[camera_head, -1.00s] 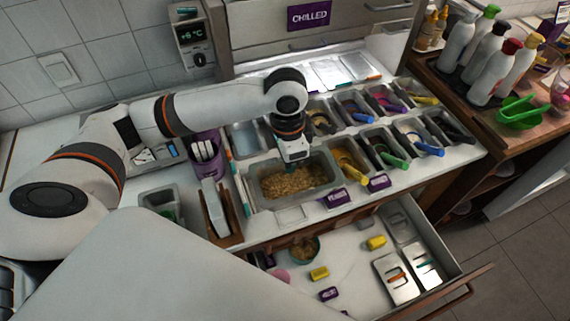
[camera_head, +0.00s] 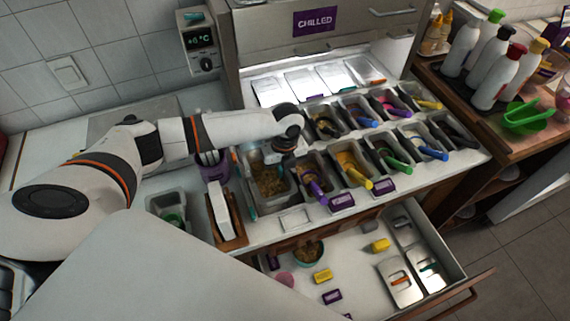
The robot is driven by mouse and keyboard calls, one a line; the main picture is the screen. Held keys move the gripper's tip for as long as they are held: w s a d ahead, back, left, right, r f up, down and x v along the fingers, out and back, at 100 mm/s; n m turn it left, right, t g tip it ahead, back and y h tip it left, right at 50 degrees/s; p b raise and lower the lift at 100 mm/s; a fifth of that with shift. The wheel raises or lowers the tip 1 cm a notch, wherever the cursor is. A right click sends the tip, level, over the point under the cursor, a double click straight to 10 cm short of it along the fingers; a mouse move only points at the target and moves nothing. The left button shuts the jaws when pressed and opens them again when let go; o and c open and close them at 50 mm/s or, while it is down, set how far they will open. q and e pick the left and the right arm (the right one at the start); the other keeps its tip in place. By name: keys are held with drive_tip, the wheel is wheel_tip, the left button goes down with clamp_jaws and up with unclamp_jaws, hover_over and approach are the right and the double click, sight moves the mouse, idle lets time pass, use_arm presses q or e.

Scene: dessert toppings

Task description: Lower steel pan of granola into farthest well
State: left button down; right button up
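The steel pan of granola (camera_head: 270,183) is at the left end of the counter's rows of wells, its long side running front to back. Brown granola shows inside. My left gripper (camera_head: 281,160) is at the pan's back right rim and seems shut on it; the fingertips are mostly hidden under the wrist. The well under the pan is hidden, and I cannot tell how deep the pan sits. My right gripper is not in view.
Topping pans with coloured scoops, including a purple one (camera_head: 315,187), fill the wells to the right. A wooden holder (camera_head: 230,236) and a purple container (camera_head: 213,168) stand close on the left. An open drawer (camera_head: 362,262) juts out in front.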

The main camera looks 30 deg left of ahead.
sight(282, 183)
use_arm(q)
drive_tip(key=shift+f, duration=0.35)
wheel_tip(282, 183, down, 3)
drive_tip(key=b, duration=0.4)
drive_tip(key=shift+f, duration=0.3)
drive_tip(key=shift+p, duration=0.5)
drive_tip(key=shift+f, duration=0.15)
idle(0.5)
drive_tip(key=shift+f+b, duration=0.8)
drive_tip(key=shift+f, duration=0.35)
drive_tip(key=shift+p, duration=0.3)
drive_tip(key=shift+f+b, duration=0.4)
drive_tip(key=shift+f, duration=0.35)
idle(0.6)
